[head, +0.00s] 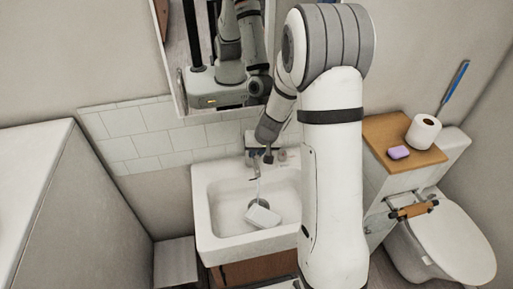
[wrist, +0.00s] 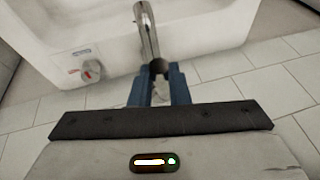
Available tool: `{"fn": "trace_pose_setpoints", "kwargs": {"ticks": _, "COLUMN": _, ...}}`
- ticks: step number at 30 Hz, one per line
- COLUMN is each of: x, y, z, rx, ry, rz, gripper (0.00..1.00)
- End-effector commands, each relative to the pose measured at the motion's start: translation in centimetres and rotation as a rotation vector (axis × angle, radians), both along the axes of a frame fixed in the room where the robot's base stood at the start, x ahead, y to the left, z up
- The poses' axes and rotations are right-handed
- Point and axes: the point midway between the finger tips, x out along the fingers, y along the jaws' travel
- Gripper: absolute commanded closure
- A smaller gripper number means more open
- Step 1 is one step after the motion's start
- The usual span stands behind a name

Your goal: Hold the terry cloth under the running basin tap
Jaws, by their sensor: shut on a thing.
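A white, folded-looking slab, seemingly the terry cloth (head: 262,216), lies in the bowl of the white basin (head: 208,218) near the drain. A thin pale streak, seemingly the spout and a water stream, runs down to it. The chrome tap (wrist: 148,35) reaches out over the basin in the wrist view. My gripper (wrist: 160,76) has its blue fingers around the tap's wall-side end, shut on what seems to be its lever; the fingers partly hide it. In the head view my gripper (head: 256,158) is at the back of the basin, apart from the cloth.
A knob (wrist: 90,72) with red and blue marks sits beside the tap. A mirror cabinet (head: 225,90) hangs above. At right are a toilet (head: 445,240) and a wooden shelf (head: 385,127) with purple soap (head: 398,153) and a paper roll (head: 423,131). A grey partition (head: 95,215) stands left.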

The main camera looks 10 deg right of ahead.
Motion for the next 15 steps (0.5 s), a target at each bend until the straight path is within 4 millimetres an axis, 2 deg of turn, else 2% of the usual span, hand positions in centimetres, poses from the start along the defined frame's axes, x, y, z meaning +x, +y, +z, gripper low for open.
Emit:
{"fn": "trace_pose_setpoints", "kwargs": {"ticks": 2, "x": 0.09, "y": 0.01, "z": 0.86, "rx": 0.000, "ry": 0.019, "rz": 0.001, "gripper": 1.00}}
{"fn": "trace_pose_setpoints", "kwargs": {"ticks": 15, "x": 0.15, "y": -0.05, "z": 0.54, "rx": -0.002, "ry": 0.044, "rz": -0.001, "gripper": 1.00}}
